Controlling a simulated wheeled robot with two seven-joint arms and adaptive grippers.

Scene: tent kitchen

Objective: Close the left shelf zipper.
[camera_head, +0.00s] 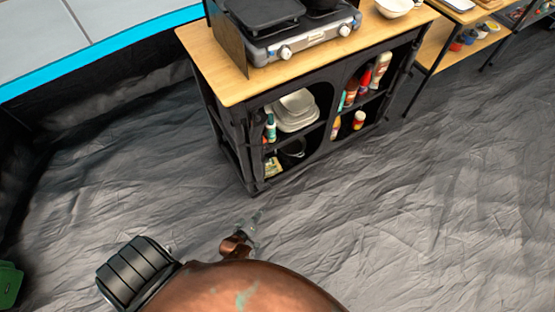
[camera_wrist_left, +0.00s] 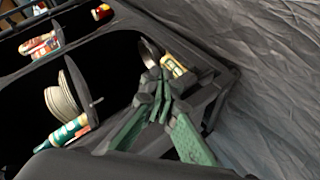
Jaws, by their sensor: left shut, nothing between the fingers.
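The black fabric cabinet (camera_head: 232,140) has a wooden top, and its left shelf (camera_head: 300,137) is open at the front. White plates (camera_head: 296,108), a green bottle (camera_head: 270,128) and a dark pan (camera_head: 292,153) show inside it. My left gripper (camera_head: 257,217) is below and in front of the cabinet's near left corner. In the left wrist view its green-grey fingers (camera_wrist_left: 165,90) are together and empty, with the lower shelf corner behind them. I cannot make out the zipper or its pull. My right gripper is not in view.
The right shelf (camera_head: 360,103) is also open and holds several bottles. A gas stove (camera_head: 300,38) stands on the top. The wrinkled grey floor (camera_head: 400,220) is clear in front. A green object (camera_head: 9,284) is at the left edge.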

